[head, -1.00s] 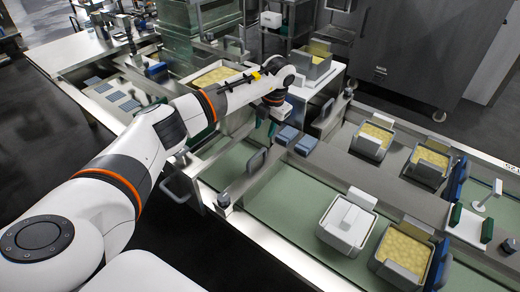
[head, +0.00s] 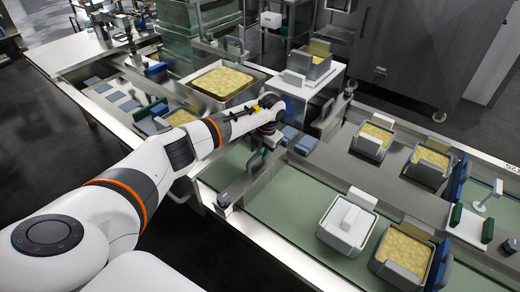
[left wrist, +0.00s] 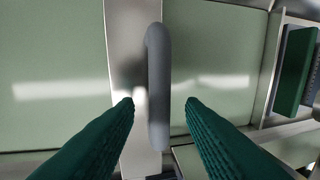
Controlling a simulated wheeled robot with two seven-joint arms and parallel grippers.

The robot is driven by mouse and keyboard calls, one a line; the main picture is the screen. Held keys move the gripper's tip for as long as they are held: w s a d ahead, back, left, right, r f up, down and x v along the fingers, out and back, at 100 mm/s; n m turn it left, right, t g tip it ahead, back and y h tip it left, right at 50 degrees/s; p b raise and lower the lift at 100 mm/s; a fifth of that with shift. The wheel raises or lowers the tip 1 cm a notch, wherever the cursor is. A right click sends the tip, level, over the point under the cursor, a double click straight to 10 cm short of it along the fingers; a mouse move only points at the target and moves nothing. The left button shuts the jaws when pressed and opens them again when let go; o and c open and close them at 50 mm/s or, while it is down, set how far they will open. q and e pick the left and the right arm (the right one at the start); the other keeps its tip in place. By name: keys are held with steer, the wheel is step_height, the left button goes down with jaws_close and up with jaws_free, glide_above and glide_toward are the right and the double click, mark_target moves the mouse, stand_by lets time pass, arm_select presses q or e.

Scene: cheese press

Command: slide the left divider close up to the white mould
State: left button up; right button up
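The left divider (head: 238,187) is a metal bar with a grey upright handle, standing across the green channel left of the white mould. Its handle (left wrist: 158,85) runs down the middle of the left wrist view, and the bar (left wrist: 128,50) lies below it. My left gripper (left wrist: 158,108) is open, with one green finger on each side of the handle and a gap on both sides. In the head view my left gripper (head: 256,156) is partly hidden by my wrist. The white mould (head: 346,224) stands upright in the near channel, apart from the divider.
A cheese-filled mould (head: 402,255) stands right of the white mould, with a blue plate (head: 440,268) beside it. Two more filled moulds stand in the far channel. Blue blocks (head: 305,145) lie on the ledge near my left gripper. The green channel floor (head: 285,200) between divider and white mould is clear.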

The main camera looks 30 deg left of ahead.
arm_select(q)
jaws_close()
steer(key=s+d+p, duration=0.1)
steer(key=d, duration=1.6)
steer(key=shift+s+d+p, duration=0.2)
steer(key=shift+d+p, duration=0.1)
steer(key=shift+d, duration=0.1)
jaws_free()
steer(key=shift+r, duration=0.1)
step_height(320, 180, up, 12)
steer(key=d, duration=0.2)
steer(key=shift+d, duration=0.15)
